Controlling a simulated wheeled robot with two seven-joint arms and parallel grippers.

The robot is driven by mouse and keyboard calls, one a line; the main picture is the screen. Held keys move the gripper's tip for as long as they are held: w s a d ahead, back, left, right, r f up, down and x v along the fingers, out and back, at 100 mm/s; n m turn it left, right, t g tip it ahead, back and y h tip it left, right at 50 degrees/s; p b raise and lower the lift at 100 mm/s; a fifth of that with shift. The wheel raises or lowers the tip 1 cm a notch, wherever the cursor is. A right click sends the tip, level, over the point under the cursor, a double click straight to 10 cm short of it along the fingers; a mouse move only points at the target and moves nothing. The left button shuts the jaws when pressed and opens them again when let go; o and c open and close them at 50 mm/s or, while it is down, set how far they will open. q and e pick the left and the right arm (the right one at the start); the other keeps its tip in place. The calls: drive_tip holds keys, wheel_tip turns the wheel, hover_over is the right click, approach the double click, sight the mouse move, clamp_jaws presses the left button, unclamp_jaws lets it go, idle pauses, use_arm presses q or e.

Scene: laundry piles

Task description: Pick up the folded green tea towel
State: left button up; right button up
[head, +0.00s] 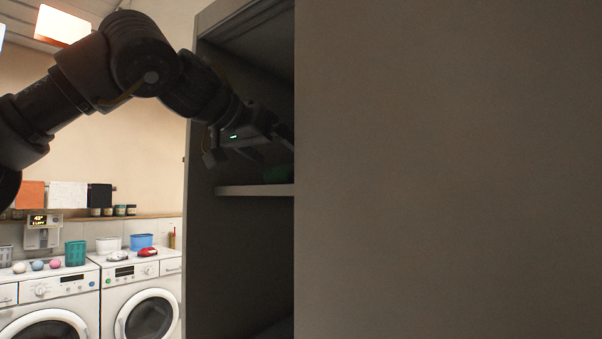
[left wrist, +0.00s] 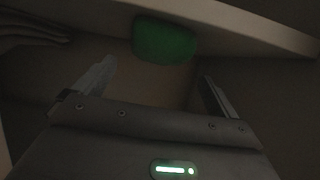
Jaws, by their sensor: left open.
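The green tea towel (left wrist: 165,40) shows in the left wrist view as a dark green rounded bundle near the top, against a pale shelf edge. In the head view a sliver of it (head: 281,174) shows on the cabinet shelf (head: 254,190); the rest is hidden behind the large brown panel. My left gripper (head: 250,146) is inside the cabinet, above the shelf and just left of the towel. In the left wrist view the left gripper (left wrist: 157,74) has its fingers apart, with nothing between them and the towel beyond the tips. My right gripper is not in view.
A brown panel (head: 450,170) fills the right half of the head view. The cabinet side wall (head: 205,240) stands close to my left arm. Washing machines (head: 145,300) with small items on top stand at the lower left. Greyish folds (left wrist: 35,30) show at the left wrist view's upper left.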

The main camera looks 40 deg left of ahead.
use_arm(q)
drive_tip(key=p+x, duration=0.2)
drive_tip(key=x, duration=0.2)
drive_tip(key=shift+w+d+p, duration=0.1)
drive_tip(key=shift+w+p, duration=0.2)
drive_tip(key=shift+p, duration=0.05)
drive_tip(key=shift+w+f, duration=0.2)
drive_tip(key=shift+w, duration=0.15)
drive_tip(key=shift+s+r, duration=0.15)
drive_tip(key=shift+s, duration=0.2)
drive_tip(key=shift+c, duration=1.6)
drive_tip(key=shift+w, duration=0.1)
drive_tip(key=c, duration=0.8)
